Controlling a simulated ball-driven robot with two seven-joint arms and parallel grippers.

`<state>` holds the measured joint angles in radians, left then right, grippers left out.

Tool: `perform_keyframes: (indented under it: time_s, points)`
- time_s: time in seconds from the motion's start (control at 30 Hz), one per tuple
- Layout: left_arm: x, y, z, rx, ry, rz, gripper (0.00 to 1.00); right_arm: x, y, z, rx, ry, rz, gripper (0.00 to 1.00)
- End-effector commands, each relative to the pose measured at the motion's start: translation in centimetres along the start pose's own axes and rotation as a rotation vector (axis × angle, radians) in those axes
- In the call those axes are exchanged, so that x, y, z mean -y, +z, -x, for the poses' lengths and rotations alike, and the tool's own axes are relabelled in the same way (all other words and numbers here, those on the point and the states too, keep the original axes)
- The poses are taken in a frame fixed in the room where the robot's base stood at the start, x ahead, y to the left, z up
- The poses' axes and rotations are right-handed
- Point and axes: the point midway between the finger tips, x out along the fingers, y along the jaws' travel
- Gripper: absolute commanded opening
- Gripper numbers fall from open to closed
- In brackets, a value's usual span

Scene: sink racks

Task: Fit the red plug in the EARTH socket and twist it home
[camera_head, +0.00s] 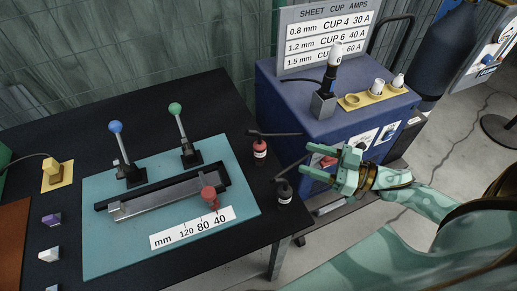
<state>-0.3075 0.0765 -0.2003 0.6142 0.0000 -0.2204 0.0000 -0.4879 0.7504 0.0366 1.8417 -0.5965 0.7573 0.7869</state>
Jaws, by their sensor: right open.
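A red cylinder with a pale label band and a dark rod or cable at its top (260,151) stands at the right edge of the black table; it looks like the red plug. A similar black one (284,191) stands nearer. My right gripper (311,161) is open in front of the blue machine (288,105), right of both plugs, its fingers pointing left. A small red part (328,161) shows between its fingers; I cannot tell whether it is a socket or touches them. The gripper covers part of the machine's front, and no EARTH lettering is readable. My left gripper is out of view.
The black table (60,120) holds a teal plate (110,245) with two levers, blue-knobbed (115,127) and green-knobbed (175,109), and a millimetre scale (192,228). A sheet/cup/amps sign (329,35) and a yellow cup holder (372,97) stand on the machine.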

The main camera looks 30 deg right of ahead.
Motion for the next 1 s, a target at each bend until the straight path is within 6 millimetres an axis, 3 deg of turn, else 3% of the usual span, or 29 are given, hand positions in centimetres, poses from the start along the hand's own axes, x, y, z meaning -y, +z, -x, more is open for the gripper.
perform_keyframes:
  time_s: [0.1,0.3,0.53,0.8,1.0]
  points:
    - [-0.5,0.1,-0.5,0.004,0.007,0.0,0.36,-0.1,0.0,-3.2,-0.006,0.0,0.004,0.54]
    - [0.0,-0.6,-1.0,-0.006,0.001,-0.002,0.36,-0.1,0.1,-7.3,-0.003,0.002,0.003,0.54]
    - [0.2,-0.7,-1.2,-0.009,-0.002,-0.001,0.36,-0.1,0.1,-9.3,-0.001,0.003,0.002,0.54]
    - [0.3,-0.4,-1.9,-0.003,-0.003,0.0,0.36,0.0,0.2,-13.4,0.0,0.004,0.003,0.54]
    - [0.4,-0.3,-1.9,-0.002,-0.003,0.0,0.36,0.0,0.2,-13.8,0.001,0.004,0.003,0.54]
